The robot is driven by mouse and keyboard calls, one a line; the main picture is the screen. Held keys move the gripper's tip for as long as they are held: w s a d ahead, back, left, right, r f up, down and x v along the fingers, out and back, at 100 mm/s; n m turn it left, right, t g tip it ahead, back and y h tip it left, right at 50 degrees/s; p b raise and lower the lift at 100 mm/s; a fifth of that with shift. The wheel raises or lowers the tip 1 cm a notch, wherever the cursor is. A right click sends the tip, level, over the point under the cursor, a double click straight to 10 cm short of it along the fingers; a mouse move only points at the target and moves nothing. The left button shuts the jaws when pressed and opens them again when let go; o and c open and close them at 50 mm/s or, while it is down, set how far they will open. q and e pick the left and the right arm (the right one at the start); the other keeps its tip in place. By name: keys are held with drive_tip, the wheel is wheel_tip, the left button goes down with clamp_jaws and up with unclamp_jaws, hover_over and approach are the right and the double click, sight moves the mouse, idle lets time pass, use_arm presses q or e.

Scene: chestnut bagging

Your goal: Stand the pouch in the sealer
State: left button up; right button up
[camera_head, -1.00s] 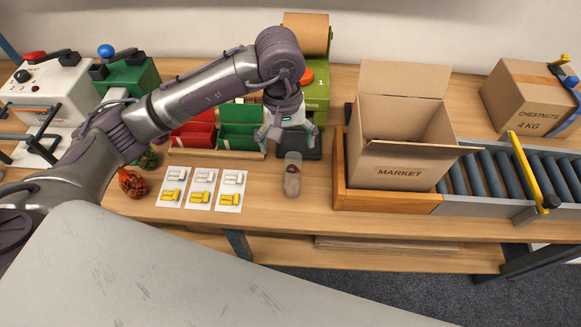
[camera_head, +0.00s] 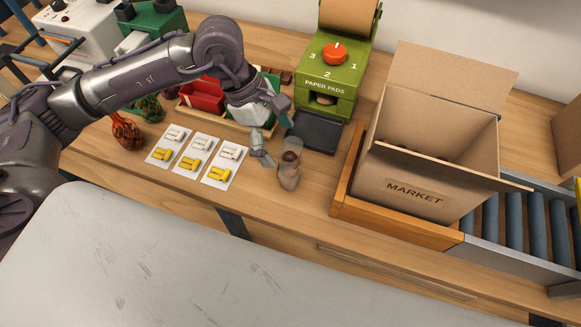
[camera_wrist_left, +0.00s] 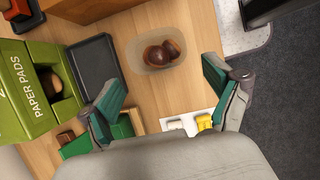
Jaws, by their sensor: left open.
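The clear pouch (camera_head: 289,177) stands on the table left of the market box, with brown chestnuts inside. In the left wrist view the pouch (camera_wrist_left: 139,56) shows its oval open top, with chestnuts in it. My left gripper (camera_head: 262,148) is open and empty, close to the left of the pouch. In the left wrist view the pouch lies just beyond the gap between the two green-padded fingertips (camera_wrist_left: 160,85), apart from both. The white heat sealer (camera_head: 88,22) stands at the back left, partly cut off by the frame. My right gripper is not in view.
A green paper-pad dispenser (camera_head: 325,78) and a dark tray (camera_head: 316,131) stand behind the pouch. A market box (camera_head: 412,190) in a wooden frame is to its right. White cards (camera_head: 222,162) with clips and a red net bag (camera_head: 126,131) lie to its left.

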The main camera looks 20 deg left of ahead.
sight(291, 162)
use_arm(q)
drive_tip(key=shift+x, duration=1.05)
drive_tip(key=x, duration=0.1)
drive_tip(key=p+x, duration=0.1)
drive_tip(key=x, duration=0.1)
drive_tip(key=shift+s+d+f+p, duration=0.15)
drive_tip(key=shift+d+f+p, duration=0.05)
drive_tip(key=shift+d+p, duration=0.15)
drive_tip(key=shift+d+f, duration=0.2)
drive_tip(key=shift+f, duration=0.25)
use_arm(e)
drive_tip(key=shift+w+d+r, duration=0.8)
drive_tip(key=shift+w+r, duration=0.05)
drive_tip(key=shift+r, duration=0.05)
use_arm(q)
drive_tip(key=shift+r, duration=0.1)
drive_tip(key=c, duration=1.4)
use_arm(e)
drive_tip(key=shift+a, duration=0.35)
